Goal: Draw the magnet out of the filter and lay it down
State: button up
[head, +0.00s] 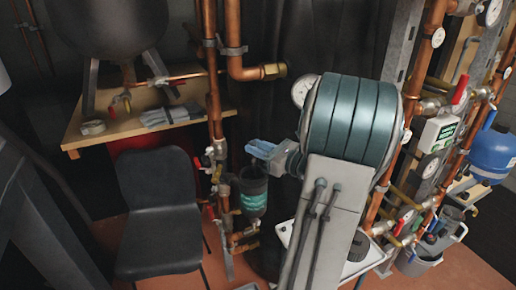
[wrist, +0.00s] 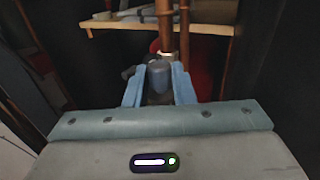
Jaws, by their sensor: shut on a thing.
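The filter (head: 253,196) is a dark upright canister with a teal band, fixed to the copper pipework left of centre in the head view. My gripper (head: 260,149), with pale blue fingers, is just above the filter's top. In the wrist view its fingers are on both sides of a dark grey-blue rounded cylinder, the magnet's top (wrist: 158,76), and are shut on it. The magnet's lower part is hidden, so I cannot tell how far it sits in the filter.
A black chair (head: 160,205) stands left of the filter. A wooden shelf (head: 105,127) behind it holds grey cloths (head: 170,115). Copper pipes with valves (head: 215,150) run close beside the filter. A white tray (head: 372,257) is low behind my arm.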

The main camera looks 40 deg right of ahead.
notch_tip(320, 180, up, 5)
jog(key=p, duration=0.4)
jog(key=shift+r, duration=0.2)
dwell(0.3)
